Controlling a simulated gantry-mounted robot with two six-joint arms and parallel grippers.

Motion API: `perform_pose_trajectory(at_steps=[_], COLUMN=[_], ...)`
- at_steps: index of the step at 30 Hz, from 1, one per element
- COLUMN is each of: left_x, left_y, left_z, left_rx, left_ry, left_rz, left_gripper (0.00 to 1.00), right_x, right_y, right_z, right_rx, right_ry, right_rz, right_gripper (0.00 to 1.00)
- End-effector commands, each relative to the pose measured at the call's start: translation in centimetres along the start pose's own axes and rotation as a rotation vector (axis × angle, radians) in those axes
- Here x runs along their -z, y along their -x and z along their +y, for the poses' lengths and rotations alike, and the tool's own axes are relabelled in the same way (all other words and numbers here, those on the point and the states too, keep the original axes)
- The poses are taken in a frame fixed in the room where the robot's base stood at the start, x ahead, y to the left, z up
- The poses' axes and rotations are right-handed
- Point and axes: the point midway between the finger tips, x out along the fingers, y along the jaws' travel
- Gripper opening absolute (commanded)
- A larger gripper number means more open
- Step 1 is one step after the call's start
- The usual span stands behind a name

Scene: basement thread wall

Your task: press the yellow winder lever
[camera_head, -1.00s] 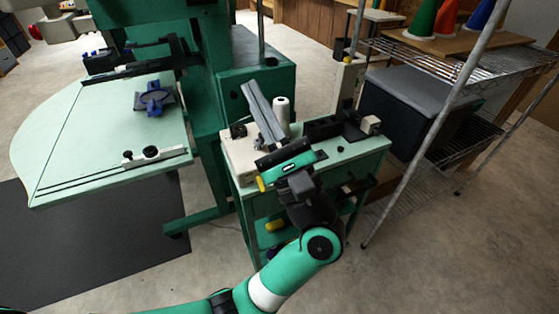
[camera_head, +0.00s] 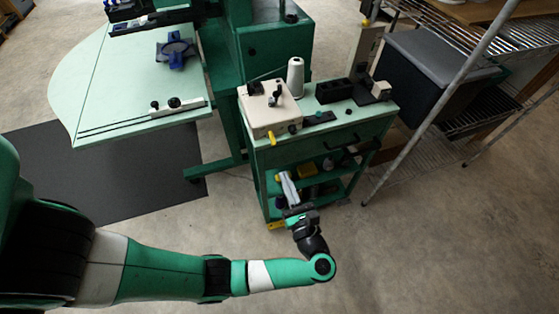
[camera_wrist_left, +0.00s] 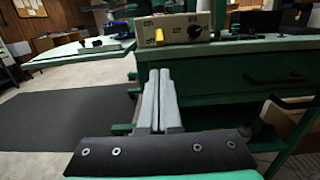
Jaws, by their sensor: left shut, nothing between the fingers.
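The yellow winder lever (camera_head: 271,138) sticks out from the front of a cream winder box (camera_head: 262,118). The box stands on the left part of the green cart's top. In the left wrist view the lever (camera_wrist_left: 159,37) shows upright on the box's labelled front (camera_wrist_left: 175,32), beside a black knob (camera_wrist_left: 195,31). My left gripper (camera_head: 283,177) is shut and empty. It is in front of the cart, below the lever and apart from it. In the left wrist view its pale grey fingers (camera_wrist_left: 159,72) lie together, pointing forward below the lever. My right gripper is not in view.
The green cart (camera_head: 350,128) also bears a white thread cone (camera_head: 295,77) and black parts. A pale green table (camera_head: 115,90) stands left, a wire rack (camera_head: 500,38) right. Floor in front is clear.

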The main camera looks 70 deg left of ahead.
Motion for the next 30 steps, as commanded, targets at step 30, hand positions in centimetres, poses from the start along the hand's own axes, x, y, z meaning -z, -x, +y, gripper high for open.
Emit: perform_pose_trajectory(at_steps=[30], left_x=[-0.1], left_y=[-9.5], left_z=[0.0], left_rx=[0.000], left_ry=[0.001], left_rz=[0.001], left_gripper=[0.00], right_x=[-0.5], right_y=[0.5], right_z=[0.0], right_rx=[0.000], right_ry=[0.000], right_rz=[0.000], right_gripper=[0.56])
